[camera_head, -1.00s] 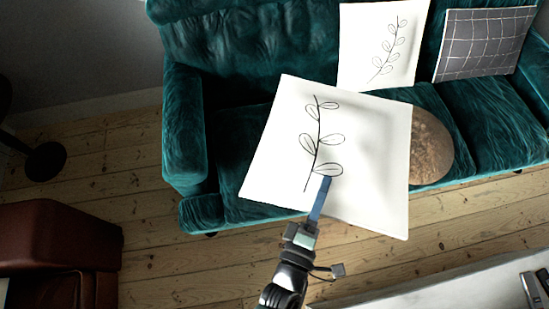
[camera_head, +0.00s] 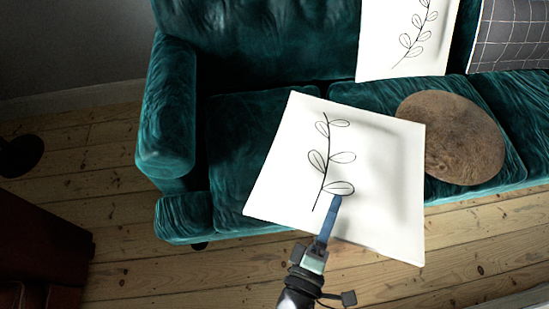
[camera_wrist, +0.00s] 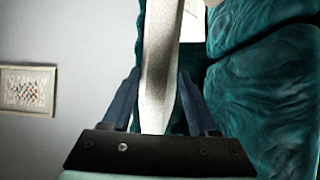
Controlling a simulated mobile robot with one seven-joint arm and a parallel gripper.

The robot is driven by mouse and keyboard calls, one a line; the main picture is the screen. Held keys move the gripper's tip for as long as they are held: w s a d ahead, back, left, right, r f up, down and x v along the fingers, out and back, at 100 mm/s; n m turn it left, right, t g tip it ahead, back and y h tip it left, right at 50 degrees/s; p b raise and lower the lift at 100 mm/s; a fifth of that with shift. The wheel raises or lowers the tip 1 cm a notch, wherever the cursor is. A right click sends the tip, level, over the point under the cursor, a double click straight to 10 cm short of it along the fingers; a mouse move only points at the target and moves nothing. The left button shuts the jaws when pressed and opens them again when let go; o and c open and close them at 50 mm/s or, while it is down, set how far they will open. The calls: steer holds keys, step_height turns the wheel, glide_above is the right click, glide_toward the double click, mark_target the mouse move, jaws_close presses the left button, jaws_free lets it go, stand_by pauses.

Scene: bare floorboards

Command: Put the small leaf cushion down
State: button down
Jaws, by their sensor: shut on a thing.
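The small leaf cushion (camera_head: 375,190) is white and square, with a black leaf sprig drawn on it. My gripper (camera_head: 334,205) is shut on its near edge and holds it up in front of the green sofa. In the wrist view the cushion (camera_wrist: 160,70) stands edge-on between the two fingers of my gripper (camera_wrist: 160,105). In the head view it hides part of the sofa seat and front. I cannot tell whether it touches the seat.
The green velvet sofa (camera_head: 235,130) has clear seat at the left. A round brown cushion (camera_head: 450,138) lies on the seat to the right. Another white leaf cushion (camera_head: 400,45) and a dark grid cushion (camera_head: 510,38) lean on the backrest. A brown leather seat (camera_head: 40,250) is at lower left.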

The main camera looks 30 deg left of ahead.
step_height(320, 180, down, 15)
steer(key=w+a+b, duration=0.1)
steer(key=w+b, duration=0.1)
steer(key=b, duration=1.3)
steer(key=w+a+n+g+y+b, duration=0.1)
steer(key=w+a+n+y, duration=0.3)
steer(key=a, duration=0.4)
steer(key=w+a+n+g+y+b, duration=0.1)
steer(key=w+a+y, duration=0.3)
steer(key=w+a, duration=0.3)
steer(key=f+b, duration=0.2)
steer(key=f, duration=0.1)
steer(key=f+b, duration=0.6)
steer(key=shift+s+a+f, duration=0.3)
steer(key=shift+a+f, duration=0.05)
steer(key=shift+r, duration=0.1)
steer(key=shift+c, duration=2.2)
jaws_free()
steer(key=shift+o, duration=0.2)
